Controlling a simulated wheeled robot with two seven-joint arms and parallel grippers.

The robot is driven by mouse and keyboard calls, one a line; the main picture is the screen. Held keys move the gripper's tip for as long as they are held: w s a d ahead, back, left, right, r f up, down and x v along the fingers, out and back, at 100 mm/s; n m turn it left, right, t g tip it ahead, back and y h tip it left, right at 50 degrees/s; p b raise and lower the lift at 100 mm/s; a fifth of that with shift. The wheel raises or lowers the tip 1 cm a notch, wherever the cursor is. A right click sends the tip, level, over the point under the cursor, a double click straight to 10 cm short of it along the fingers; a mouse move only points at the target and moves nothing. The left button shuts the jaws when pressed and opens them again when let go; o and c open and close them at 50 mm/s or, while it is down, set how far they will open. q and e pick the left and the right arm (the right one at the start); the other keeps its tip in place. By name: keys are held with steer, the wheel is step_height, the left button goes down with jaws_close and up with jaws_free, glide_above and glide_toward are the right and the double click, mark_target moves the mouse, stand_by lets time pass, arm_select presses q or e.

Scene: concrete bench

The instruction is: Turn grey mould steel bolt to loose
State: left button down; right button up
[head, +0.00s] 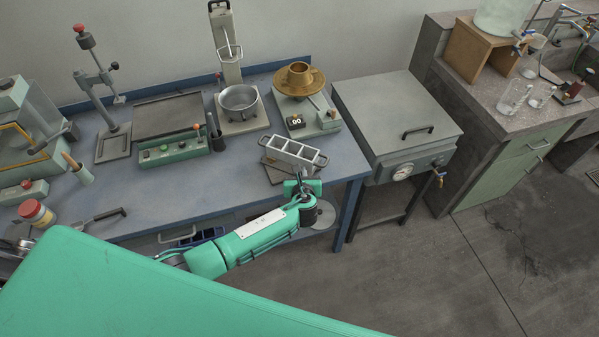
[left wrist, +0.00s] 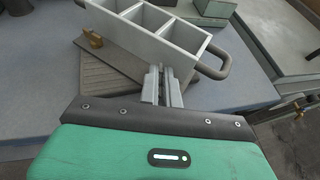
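The grey mould (head: 293,152), a long open box with several compartments and loop handles at its ends, sits on a dark plate (head: 277,173) at the bench's front right. In the left wrist view the mould (left wrist: 190,42) shows with a brass-coloured bolt (left wrist: 93,36) on its near long side. My left gripper (head: 301,178) is at the mould's near side. Its two fingers (left wrist: 162,72) are close together, tips against or just before the mould wall. I cannot make out a steel bolt; the fingers may hide it. My right gripper is not in view.
Behind the mould stand a scale (head: 308,122) with a brass-coloured dish and a press with a steel bowl (head: 239,101). A grey lidded chest (head: 395,110) stands right of the bench (head: 190,200).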

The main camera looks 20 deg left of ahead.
arm_select(q)
steer(key=n+g+y, duration=0.1)
steer(key=n, duration=0.1)
steer(key=d+n+g+y+b, duration=0.1)
steer(key=y, duration=0.1)
steer(key=shift+w+f+n+y, duration=0.2)
steer(key=shift+n+y, duration=0.1)
steer(key=shift+n, duration=0.1)
steer(key=n+g+y+b, duration=0.2)
steer(key=shift+w+d+n, duration=0.15)
steer(key=shift+w+n, duration=0.05)
steer(key=shift+n, duration=0.1)
steer(key=n+g+b, duration=0.1)
steer(key=n+g+y+b, duration=0.2)
steer(key=shift+w+d+g, duration=0.1)
steer(key=shift+w+g, duration=0.15)
steer(key=shift+g, duration=0.15)
steer(key=shift+w+r+n+g+y+b, duration=0.1)
steer(key=shift+n+g+y+b, duration=0.2)
steer(key=shift+n+g+b, duration=0.5)
steer(key=shift+w+r+n+g+y+b, duration=0.1)
steer(key=shift+n+g+y+b, duration=0.2)
steer(key=shift+n+g+b, duration=0.5)
steer(key=c, duration=1.9)
jaws_free()
